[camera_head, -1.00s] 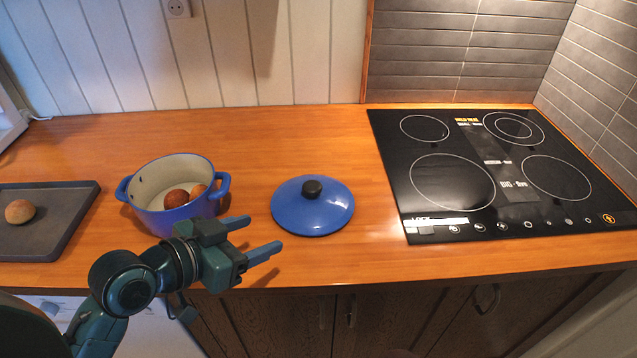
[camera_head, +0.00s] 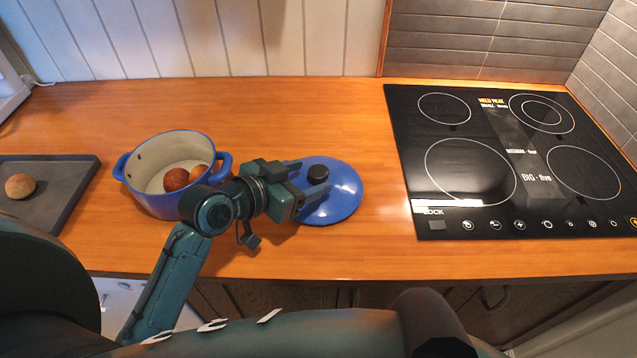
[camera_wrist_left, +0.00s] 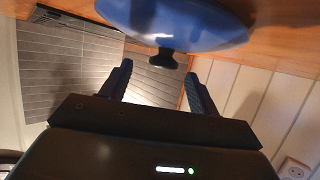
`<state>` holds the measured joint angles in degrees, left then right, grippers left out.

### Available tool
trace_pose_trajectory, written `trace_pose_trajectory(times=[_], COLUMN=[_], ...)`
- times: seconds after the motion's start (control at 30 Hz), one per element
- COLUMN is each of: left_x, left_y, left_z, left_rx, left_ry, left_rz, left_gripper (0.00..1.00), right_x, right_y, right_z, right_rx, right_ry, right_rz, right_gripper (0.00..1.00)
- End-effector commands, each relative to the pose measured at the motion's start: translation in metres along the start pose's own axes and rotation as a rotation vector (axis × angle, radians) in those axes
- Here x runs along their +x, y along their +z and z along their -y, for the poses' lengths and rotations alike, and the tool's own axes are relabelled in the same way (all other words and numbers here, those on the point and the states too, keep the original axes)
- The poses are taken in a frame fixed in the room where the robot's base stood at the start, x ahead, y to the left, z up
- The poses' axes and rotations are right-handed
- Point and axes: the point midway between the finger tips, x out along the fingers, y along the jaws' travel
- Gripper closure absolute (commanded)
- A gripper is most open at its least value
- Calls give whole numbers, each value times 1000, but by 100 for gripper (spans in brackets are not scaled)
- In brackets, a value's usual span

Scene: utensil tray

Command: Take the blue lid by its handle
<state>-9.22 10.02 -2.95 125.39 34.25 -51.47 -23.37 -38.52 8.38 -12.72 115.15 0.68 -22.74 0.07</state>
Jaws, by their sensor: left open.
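The blue lid (camera_head: 345,200) lies on the wooden counter, right of the blue pot, with its round black knob handle (camera_head: 318,173) on top. My left gripper (camera_head: 308,178) is open over the left part of the lid, its fingertips at the knob, one on the far side and one on the near side. In the left wrist view, the knob (camera_wrist_left: 163,60) shows between the two open fingers (camera_wrist_left: 157,70), near their tips, and the lid (camera_wrist_left: 180,22) fills the top. I cannot tell whether a finger touches the knob. My right gripper is out of view.
The blue pot (camera_head: 150,200) with brown round items (camera_head: 176,180) inside stands close to my left wrist. A dark tray (camera_head: 75,183) with a round item (camera_head: 20,186) is at far left. A black cooktop (camera_head: 405,150) is at right. Counter behind the lid is clear.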

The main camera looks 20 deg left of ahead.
Motion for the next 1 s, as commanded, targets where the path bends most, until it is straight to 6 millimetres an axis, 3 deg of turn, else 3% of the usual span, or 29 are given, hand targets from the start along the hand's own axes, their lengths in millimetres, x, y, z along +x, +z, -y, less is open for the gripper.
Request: trace_pose_trajectory(times=[0.3, 0.6, 1.0], left_x=[42, 46, 46], left_y=[3, 4, 4], left_z=[4, 4, 4], left_rx=[-2, 0, -1], left_ry=[1, 1, 1], left_rz=[-1, 0, 1], left_gripper=[39, 40, 73], right_x=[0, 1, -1], right_y=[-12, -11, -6], right_z=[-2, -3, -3], right_rx=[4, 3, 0], right_ry=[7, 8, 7], right_rz=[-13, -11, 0], right_gripper=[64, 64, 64])
